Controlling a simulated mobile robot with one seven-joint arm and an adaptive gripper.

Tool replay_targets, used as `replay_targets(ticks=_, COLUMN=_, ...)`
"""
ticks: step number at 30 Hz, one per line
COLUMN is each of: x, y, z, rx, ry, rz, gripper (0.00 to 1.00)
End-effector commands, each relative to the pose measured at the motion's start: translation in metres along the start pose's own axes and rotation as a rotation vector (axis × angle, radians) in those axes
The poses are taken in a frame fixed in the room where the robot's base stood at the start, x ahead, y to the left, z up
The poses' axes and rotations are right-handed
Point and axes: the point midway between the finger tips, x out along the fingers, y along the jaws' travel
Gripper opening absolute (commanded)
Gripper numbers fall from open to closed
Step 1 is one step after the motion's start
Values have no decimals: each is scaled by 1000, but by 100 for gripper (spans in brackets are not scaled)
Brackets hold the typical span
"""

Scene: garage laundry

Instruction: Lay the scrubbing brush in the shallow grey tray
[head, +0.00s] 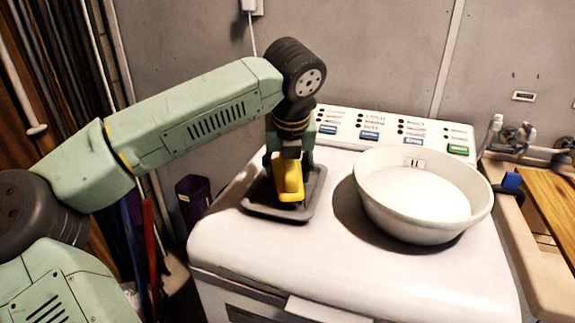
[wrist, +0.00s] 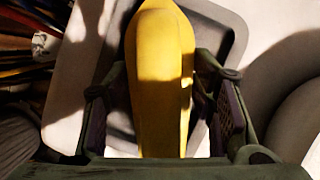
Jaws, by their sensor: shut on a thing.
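The scrubbing brush has a yellow body (head: 289,183); it also fills the middle of the wrist view (wrist: 165,70). My gripper (head: 289,168) points down and is shut on the brush, with a finger on each side of it. The shallow grey tray (head: 258,209) lies on the left part of the white machine top. The brush is over the tray, within its rim in the head view. The tray also shows behind the brush in the wrist view (wrist: 228,20). Whether the brush touches the tray floor I cannot tell. Its bristles are not clearly seen.
A large white basin (head: 420,227) stands right of the tray on the machine top (head: 290,262). The control panel (head: 390,130) runs along the back. A sink with taps and a wooden board (head: 552,195) are at the right. The front of the machine top is clear.

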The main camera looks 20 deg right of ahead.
Motion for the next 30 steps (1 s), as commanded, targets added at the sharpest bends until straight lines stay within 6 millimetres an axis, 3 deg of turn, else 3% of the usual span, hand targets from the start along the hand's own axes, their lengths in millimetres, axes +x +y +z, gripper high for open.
replay_targets(ticks=13, x=10, y=0, z=-4, rx=-1, ry=-2, rz=-1, gripper=28)
replay_targets(ticks=14, x=9, y=0, z=-4, rx=-1, ry=-2, rz=-1, gripper=52)
replay_targets(ticks=15, x=9, y=0, z=-4, rx=-1, ry=-2, rz=-1, gripper=54)
replay_targets(ticks=22, x=9, y=0, z=-4, rx=-1, ry=-1, rz=-1, gripper=70)
replay_targets(ticks=30, x=9, y=0, z=-4, rx=-1, ry=-1, rz=-1, gripper=71)
